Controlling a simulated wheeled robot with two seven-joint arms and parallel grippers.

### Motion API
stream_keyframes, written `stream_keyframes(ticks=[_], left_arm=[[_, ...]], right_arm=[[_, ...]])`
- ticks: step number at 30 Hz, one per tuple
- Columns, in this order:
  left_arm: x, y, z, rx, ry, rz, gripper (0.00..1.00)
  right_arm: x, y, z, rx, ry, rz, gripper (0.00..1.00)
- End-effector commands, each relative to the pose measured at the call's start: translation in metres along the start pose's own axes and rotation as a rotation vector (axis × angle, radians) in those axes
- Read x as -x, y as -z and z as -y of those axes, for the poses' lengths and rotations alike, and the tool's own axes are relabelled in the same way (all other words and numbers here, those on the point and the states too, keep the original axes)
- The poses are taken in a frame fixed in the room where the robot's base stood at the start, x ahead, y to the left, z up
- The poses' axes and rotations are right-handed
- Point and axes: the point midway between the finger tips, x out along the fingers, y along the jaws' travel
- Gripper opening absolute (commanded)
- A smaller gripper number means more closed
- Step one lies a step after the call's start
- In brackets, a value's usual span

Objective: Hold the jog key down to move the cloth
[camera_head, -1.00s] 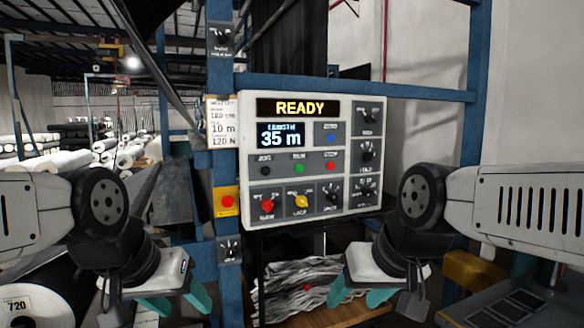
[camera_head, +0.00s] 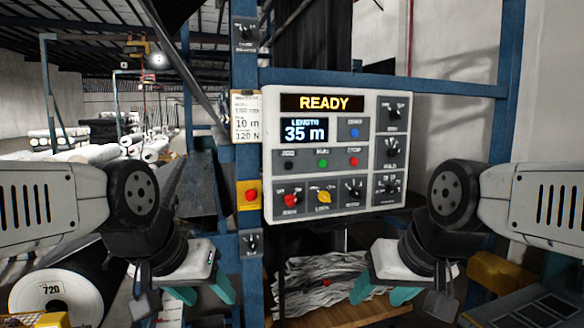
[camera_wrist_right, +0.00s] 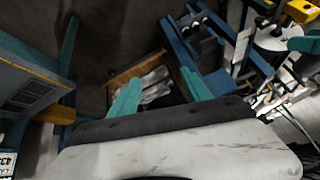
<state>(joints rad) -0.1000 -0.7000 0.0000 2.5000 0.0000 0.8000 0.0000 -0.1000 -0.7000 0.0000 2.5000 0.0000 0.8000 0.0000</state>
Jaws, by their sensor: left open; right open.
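The control panel (camera_head: 365,125) faces me in the head view, with a READY sign (camera_head: 323,103) and a display (camera_head: 304,131) showing LENGTH 35 m. The jog key (camera_head: 289,165) is a dark button at the left of the row with the green run button (camera_head: 322,163) and red stop button (camera_head: 354,161). Crumpled pale cloth (camera_head: 318,278) lies below the panel. My left gripper (camera_head: 205,292) is open and empty, below and left of the panel. My right gripper (camera_head: 385,290) is open and empty, below the panel; its teal fingers also show in the right wrist view (camera_wrist_right: 160,92).
A blue frame (camera_head: 440,85) surrounds the panel. A yellow box with a red button (camera_head: 250,194) is on the post left of the panel. A wooden edge (camera_head: 340,308) lies under the cloth.

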Motion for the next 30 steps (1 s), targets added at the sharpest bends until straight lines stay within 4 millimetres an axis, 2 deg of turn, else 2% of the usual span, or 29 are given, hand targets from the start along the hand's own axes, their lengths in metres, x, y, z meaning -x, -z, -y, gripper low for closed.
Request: stream_keyframes(ticks=[11,12,18,21,30], left_arm=[[0.0000,0.0000,0.0000,0.000,0.000,0.000,0.55],[0.0000,0.0000,0.0000,0.000,0.000,0.000,0.55],[0.0000,0.0000,0.0000,0.000,0.000,0.000,0.55],[0.0000,0.0000,0.0000,0.000,0.000,0.000,0.55],[0.0000,0.0000,0.0000,0.000,0.000,0.000,0.55]], right_arm=[[0.0000,0.0000,0.0000,0.000,0.000,0.000,0.56],[0.0000,0.0000,0.0000,0.000,0.000,0.000,0.55],[0.0000,0.0000,0.0000,0.000,0.000,0.000,0.15],[0.0000,0.0000,0.0000,0.000,0.000,0.000,0.00],[0.0000,0.0000,0.0000,0.000,0.000,0.000,0.00]])
